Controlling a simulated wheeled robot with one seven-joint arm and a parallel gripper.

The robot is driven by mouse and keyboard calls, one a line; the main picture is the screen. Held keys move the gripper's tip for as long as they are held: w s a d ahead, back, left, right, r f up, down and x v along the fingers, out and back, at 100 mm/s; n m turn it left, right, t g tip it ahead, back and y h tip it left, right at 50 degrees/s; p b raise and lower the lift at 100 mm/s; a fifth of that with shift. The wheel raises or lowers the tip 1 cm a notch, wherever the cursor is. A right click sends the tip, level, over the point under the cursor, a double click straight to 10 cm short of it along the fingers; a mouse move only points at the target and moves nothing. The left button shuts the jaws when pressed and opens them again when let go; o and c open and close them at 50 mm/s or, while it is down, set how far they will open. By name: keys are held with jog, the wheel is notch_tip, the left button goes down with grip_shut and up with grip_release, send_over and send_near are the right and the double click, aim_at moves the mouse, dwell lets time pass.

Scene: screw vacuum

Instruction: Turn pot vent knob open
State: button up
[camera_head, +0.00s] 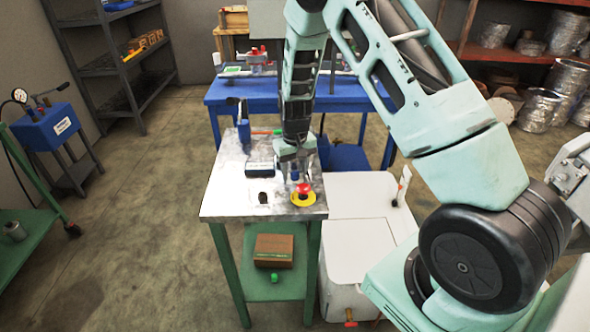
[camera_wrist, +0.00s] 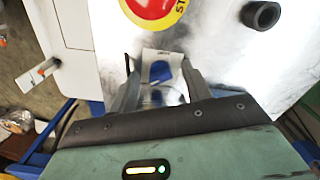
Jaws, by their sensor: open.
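A small blue knob-like part on a white plate (camera_wrist: 160,72) shows between my gripper's fingers in the wrist view; it seems to be the vent knob. My gripper (camera_wrist: 157,80) is open, with one finger on each side of that part in the picture. I cannot tell whether the fingers touch it or how far above it they are. In the head view my gripper (camera_head: 297,172) points down over the metal-topped table (camera_head: 230,200), just behind the red stop button. The gripper mostly hides the blue part there. No pot can be made out clearly.
The red stop button (camera_head: 303,189) on its yellow base is close to my gripper. A short black cylinder (camera_head: 263,197) stands to its left. A white cabinet (camera_head: 355,250) adjoins the table.

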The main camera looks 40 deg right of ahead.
jog(key=shift+f, duration=0.1)
jog(key=c, duration=1)
jog(key=m+p, duration=0.1)
jog(key=m, duration=0.2)
jog(key=shift+m, duration=0.4)
jog(key=shift+m+p, duration=0.5)
jog(key=shift+m, duration=1.3)
